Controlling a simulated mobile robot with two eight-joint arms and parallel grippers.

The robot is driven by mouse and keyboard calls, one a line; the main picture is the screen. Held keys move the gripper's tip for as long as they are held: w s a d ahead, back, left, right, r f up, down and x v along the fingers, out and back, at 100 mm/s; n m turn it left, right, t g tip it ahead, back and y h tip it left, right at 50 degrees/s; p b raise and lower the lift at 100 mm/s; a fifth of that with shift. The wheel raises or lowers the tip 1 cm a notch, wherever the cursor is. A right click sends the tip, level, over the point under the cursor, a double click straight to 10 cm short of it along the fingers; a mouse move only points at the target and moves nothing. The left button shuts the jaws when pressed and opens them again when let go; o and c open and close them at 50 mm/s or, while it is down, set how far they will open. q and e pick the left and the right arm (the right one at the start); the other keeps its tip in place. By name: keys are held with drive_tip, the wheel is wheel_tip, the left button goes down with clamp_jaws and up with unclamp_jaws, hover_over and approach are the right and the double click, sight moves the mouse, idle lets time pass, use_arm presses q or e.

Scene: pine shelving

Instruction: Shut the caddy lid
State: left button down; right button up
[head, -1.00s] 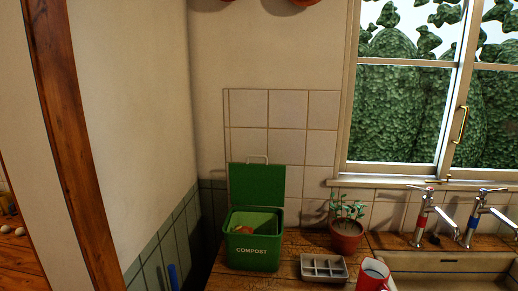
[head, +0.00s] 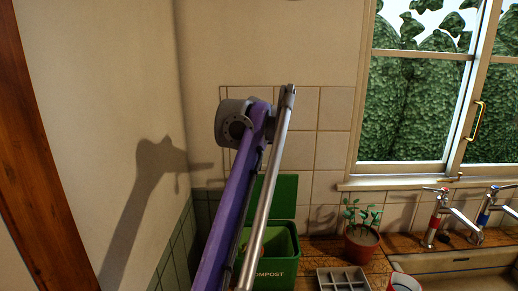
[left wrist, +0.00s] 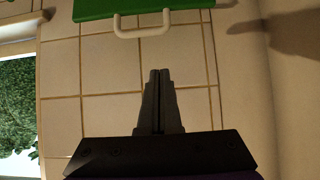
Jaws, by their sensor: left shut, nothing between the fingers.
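The green compost caddy (head: 287,270) stands on the wooden counter, partly hidden behind my left arm in the head view. Its green lid (head: 286,200) is open, standing upright at the back of the box. In the left wrist view, the picture is upside down and the lid (left wrist: 150,8) shows at the top edge with its pale handle (left wrist: 141,30). My left gripper (left wrist: 160,73) is shut and empty, its fingers pointing toward the lid, apart from the handle in the picture. I cannot make out its fingertips in the head view. My right gripper is not in view.
A potted plant (head: 362,240) stands right of the caddy. A grey divided tray (head: 343,281) and a red mug (head: 404,283) are in front of it. Taps (head: 437,217) and a sink are at the right. A tiled wall (head: 330,150) is close behind, a plain wall at the left.

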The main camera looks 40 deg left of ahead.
use_arm(q)
drive_tip(key=f, duration=0.1)
drive_tip(key=w+a+f, duration=0.1)
drive_tip(key=f, duration=0.1)
drive_tip(key=f+b, duration=0.1)
drive_tip(key=f, duration=0.1)
drive_tip(key=shift+w+a+f, duration=0.2)
drive_tip(key=shift+w+a, duration=0.05)
drive_tip(key=shift+a, duration=0.05)
drive_tip(key=shift+f, duration=0.1)
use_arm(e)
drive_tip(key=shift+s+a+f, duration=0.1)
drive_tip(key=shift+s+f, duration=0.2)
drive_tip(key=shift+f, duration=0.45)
use_arm(q)
drive_tip(key=shift+d, duration=0.15)
